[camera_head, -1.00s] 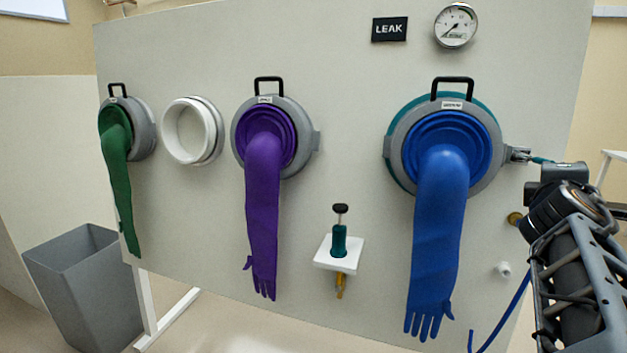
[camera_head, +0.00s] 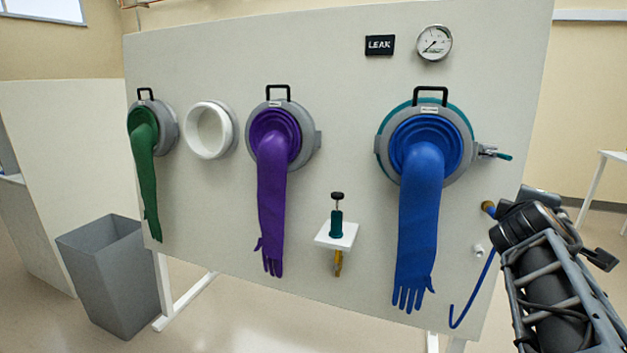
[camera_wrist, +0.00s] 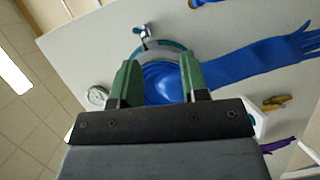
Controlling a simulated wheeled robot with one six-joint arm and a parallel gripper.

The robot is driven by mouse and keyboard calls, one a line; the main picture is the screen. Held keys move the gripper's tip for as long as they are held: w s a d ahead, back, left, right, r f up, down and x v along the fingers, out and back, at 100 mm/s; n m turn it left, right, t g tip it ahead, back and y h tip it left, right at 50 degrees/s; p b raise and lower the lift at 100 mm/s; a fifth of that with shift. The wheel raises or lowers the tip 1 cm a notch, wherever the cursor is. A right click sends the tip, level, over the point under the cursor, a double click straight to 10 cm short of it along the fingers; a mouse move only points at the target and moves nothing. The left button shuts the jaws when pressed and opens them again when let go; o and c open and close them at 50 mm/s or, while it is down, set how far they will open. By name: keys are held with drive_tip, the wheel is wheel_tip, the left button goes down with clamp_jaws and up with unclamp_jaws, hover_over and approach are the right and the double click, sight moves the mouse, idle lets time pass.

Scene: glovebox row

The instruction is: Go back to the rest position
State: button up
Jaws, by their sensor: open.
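My gripper (camera_wrist: 162,72) is open and empty in the wrist view, its two green fingers spread wide. Between and beyond them is the blue glove port, with its blue sleeve (camera_wrist: 168,82) partly hidden by the fingers. My arm (camera_head: 550,265) is folded at the right of the head view, apart from the panel. The blue glove (camera_head: 415,230) hangs from its grey ring, which has a clamp with a teal handle (camera_head: 503,156) on its right side. The clamp also shows in the wrist view (camera_wrist: 146,36), clear of the fingers.
The upright panel (camera_head: 345,110) also carries a purple glove (camera_head: 271,200), a green glove (camera_head: 146,180), a white empty port (camera_head: 210,130), a small shelf (camera_head: 337,235) and a gauge (camera_head: 434,43). A grey bin (camera_head: 110,280) stands at left. The floor in front is free.

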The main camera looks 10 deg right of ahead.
drive_tip(key=s+a+f+m+g+y+p, duration=0.2)
drive_tip(key=a+f+y+p, duration=0.1)
drive_tip(key=a, duration=0.6)
drive_tip(key=s+a+f+m+g+y+p, duration=0.2)
drive_tip(key=a+f+m+g+y+p, duration=0.1)
drive_tip(key=a+f, duration=0.4)
drive_tip(key=s+a+f+m+g+y+p, duration=0.2)
drive_tip(key=s+a+f+y+p, duration=0.1)
drive_tip(key=a, duration=0.7)
wheel_tip(320, 180, down, 3)
drive_tip(key=y+p, duration=0.1)
drive_tip(key=y, duration=0.1)
drive_tip(key=shift+a+r+m+y+p, duration=0.2)
drive_tip(key=shift+a+m+y+p, duration=0.1)
drive_tip(key=shift+a+y+p, duration=0.1)
